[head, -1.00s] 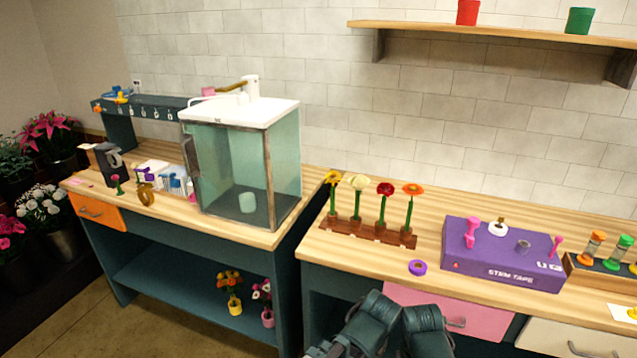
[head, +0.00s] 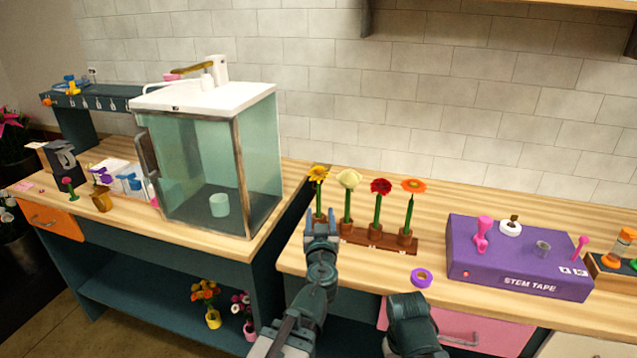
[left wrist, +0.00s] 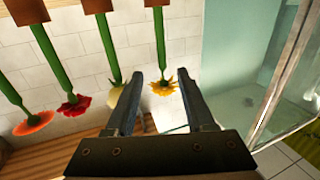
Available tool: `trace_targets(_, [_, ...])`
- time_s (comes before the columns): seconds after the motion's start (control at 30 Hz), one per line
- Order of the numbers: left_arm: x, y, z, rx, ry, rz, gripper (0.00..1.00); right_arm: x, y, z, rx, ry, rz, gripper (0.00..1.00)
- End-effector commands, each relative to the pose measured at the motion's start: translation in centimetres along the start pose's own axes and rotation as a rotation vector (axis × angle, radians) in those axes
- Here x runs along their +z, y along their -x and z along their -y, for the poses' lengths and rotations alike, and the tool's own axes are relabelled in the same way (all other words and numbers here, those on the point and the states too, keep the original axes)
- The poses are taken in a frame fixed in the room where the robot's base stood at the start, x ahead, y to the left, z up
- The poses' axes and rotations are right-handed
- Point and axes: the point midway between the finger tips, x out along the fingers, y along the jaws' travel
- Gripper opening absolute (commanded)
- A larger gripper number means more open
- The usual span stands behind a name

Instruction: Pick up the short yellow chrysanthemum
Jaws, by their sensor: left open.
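The yellow chrysanthemum (head: 318,173) stands upright at the left end of the brown wooden rack (head: 352,240), its bloom above my left gripper. My left gripper (head: 321,220) is open in front of its stem and hides the lower part. In the left wrist view, which looks inverted, the yellow bloom (left wrist: 163,86) and green stem show between the two spread fingers (left wrist: 160,74). I cannot tell whether the fingers touch the stem. Part of my right arm is at the bottom of the head view; its gripper does not show.
A cream flower (head: 349,180), a red flower (head: 381,187) and an orange flower (head: 413,186) stand in the same rack, right of the yellow one. A purple tape roll (head: 421,278) and the purple stem tape box (head: 519,257) are farther right. A glass cabinet (head: 258,160) stands left.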

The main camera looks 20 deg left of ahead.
Motion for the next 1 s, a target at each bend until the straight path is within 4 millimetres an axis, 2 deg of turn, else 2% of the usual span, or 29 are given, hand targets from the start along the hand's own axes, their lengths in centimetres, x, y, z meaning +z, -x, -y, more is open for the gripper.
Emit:
trace_targets(0.17, [0.0, -1.1, 0.0, -0.002, 0.000, 0.001, 0.54, 0.0, 0.0, 0.0, 0.000, 0.000, 0.000, 0.00])
trace_targets(0.6, [0.1, -8.4, 0.0, -0.003, -0.001, 0.001, 0.54, 0.0, 0.0, 0.0, 0.000, 0.000, 0.000, 0.00])
trace_targets(0.87, [0.1, -8.9, 0.1, -0.003, -0.001, 0.001, 0.54, 0.0, -0.1, 0.0, 0.000, 0.000, 0.000, 0.00])
trace_targets(1.0, [0.3, -10.2, 0.2, -0.003, -0.001, 0.001, 0.54, 0.0, -0.2, 0.0, 0.000, 0.000, 0.000, 0.00])
